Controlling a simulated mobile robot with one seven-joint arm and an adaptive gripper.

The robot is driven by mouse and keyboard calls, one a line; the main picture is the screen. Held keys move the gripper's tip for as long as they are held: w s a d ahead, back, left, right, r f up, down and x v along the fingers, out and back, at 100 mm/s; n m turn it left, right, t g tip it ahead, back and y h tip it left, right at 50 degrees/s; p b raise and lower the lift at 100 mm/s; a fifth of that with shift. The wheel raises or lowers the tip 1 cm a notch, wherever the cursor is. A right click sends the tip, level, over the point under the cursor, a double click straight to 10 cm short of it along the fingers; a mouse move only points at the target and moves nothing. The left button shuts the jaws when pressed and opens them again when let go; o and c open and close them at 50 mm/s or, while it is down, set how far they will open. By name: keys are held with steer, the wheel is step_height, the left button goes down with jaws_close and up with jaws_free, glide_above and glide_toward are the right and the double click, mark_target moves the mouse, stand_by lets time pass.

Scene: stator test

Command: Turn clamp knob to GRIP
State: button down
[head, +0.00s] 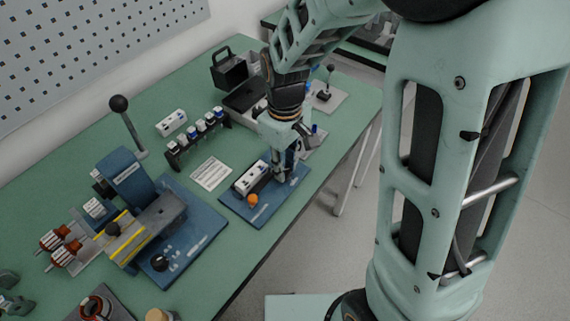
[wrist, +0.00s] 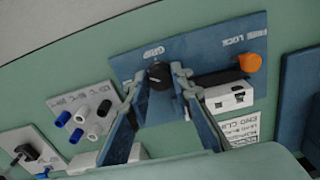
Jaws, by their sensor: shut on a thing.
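The clamp knob (wrist: 159,72) is a black round knob on a blue plate (wrist: 205,50) in the wrist view, just below the printed word GRIP. My gripper (wrist: 162,79) has one finger on each side of the knob and is shut on it. Which way the knob points is too small and covered to tell. In the head view my gripper (head: 285,177) reaches down to the right part of the same blue plate (head: 262,216), and its fingers hide the knob.
An orange knob (wrist: 250,62) and a white block (wrist: 228,97) sit beside my fingers on the plate. A larger blue fixture (head: 128,180) with a tall lever stands to the left. A rack of small parts (head: 197,138) stands behind. The table's front edge is close.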

stand_by(0.3)
steer(key=c, duration=1.7)
jaws_free()
step_height(320, 180, up, 12)
steer(key=shift+r, duration=0.1)
